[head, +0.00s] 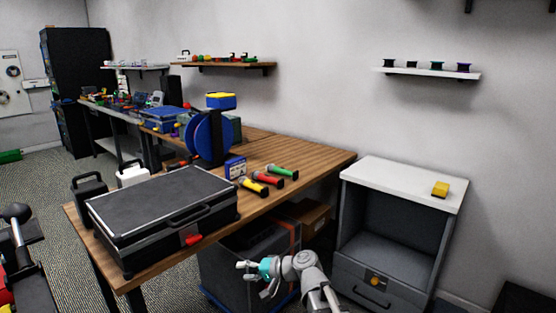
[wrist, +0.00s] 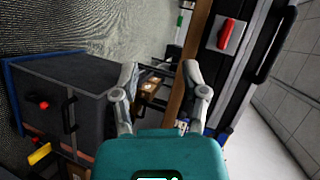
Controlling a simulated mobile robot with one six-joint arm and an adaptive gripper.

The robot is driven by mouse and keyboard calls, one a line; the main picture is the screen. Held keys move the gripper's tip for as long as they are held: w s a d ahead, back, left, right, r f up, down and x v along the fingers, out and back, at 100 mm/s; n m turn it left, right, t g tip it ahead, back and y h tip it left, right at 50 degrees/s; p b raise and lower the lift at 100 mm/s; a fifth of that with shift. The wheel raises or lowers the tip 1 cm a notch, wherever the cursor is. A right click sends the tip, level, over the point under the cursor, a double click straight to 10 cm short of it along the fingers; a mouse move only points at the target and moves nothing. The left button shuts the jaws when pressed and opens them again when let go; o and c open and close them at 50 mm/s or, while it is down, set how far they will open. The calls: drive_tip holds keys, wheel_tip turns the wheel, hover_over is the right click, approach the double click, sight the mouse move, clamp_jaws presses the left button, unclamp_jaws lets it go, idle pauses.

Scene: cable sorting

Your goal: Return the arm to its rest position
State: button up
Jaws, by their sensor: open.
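My gripper (head: 243,275) shows in the head view at the bottom centre, at the end of my grey arm, with a teal body. It is in front of the wooden table's front edge and below the tabletop level, near the dark case under the table. In the wrist view my gripper (wrist: 160,80) has its two grey fingers spread apart with nothing between them. It is open and empty. Most of my arm is outside the head view.
A black case (head: 150,205) with a red latch lies on the wooden table (head: 315,165). A dark grey box (head: 225,270) stands under it. A grey cabinet (head: 350,200) with a white top stands at right. Several microphone-like things with coloured bands and a blue reel (head: 213,138) are on the table.

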drive_tip(key=s+d+f+g+h, duration=0.1)
drive_tip(key=s+d+f+h, duration=0.35)
drive_tip(key=d, duration=0.45)
drive_tip(key=s+d+f+n+g+h+p, duration=0.1)
drive_tip(key=s+d+f+h, duration=0.3)
drive_tip(key=d, duration=0.5)
drive_tip(key=s+d+f+g+h, duration=0.25)
drive_tip(key=d+h, duration=0.25)
drive_tip(key=d, duration=0.4)
wheel_tip(320, 180, up, 25)
drive_tip(key=p, duration=2.5)
drive_tip(key=shift+a+t+p, duration=0.15)
drive_tip(key=shift+t+p, duration=0.15)
drive_tip(key=shift+t, duration=0.15)
